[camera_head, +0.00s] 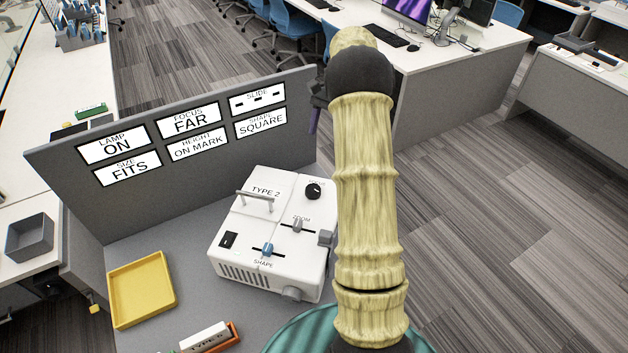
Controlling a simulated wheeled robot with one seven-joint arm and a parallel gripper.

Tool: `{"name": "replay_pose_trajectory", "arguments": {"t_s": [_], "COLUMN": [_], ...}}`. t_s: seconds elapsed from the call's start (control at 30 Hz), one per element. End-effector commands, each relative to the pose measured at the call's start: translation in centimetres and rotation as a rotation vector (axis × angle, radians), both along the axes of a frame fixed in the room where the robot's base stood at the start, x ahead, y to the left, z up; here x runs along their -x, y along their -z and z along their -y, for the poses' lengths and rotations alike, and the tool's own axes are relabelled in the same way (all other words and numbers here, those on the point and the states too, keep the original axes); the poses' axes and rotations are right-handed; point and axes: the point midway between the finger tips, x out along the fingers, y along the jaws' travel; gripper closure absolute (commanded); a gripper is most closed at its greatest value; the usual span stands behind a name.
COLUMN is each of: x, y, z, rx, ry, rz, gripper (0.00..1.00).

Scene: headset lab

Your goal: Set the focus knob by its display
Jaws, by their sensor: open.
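The white device (290,215) marked TYPE 2 stands on the grey bench. Its round black focus knob (314,190) is at the back right of the top, with a small light mark; its exact angle is too small to read. The focus display (190,120) on the grey panel reads FOCUS FAR. My arm rises on the right of the device. My gripper (315,112) shows only partly, as dark and purple parts at the arm's upper left edge, above and behind the knob. It is open and apart from the knob; its fingertips are mostly hidden.
The grey panel (180,165) also shows lamp, size, height, slide and shape displays. The device has a handle (255,200), a zoom slider (297,225) and a blue shape slider (267,249). A yellow tray (141,290) lies left, with bench space between.

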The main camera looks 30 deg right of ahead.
Motion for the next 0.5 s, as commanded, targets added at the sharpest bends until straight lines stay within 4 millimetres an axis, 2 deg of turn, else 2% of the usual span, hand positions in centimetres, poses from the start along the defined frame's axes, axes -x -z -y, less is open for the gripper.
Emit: {"name": "replay_pose_trajectory", "arguments": {"t_s": [0.13,0.5], "x": [-0.21,-0.15], "y": [-0.20,0.01], "z": [1.02,0.86], "rx": [-0.013,-0.014], "ry": [0.029,0.028], "rz": [-0.018,-0.019], "gripper": [0.37,0.37]}}
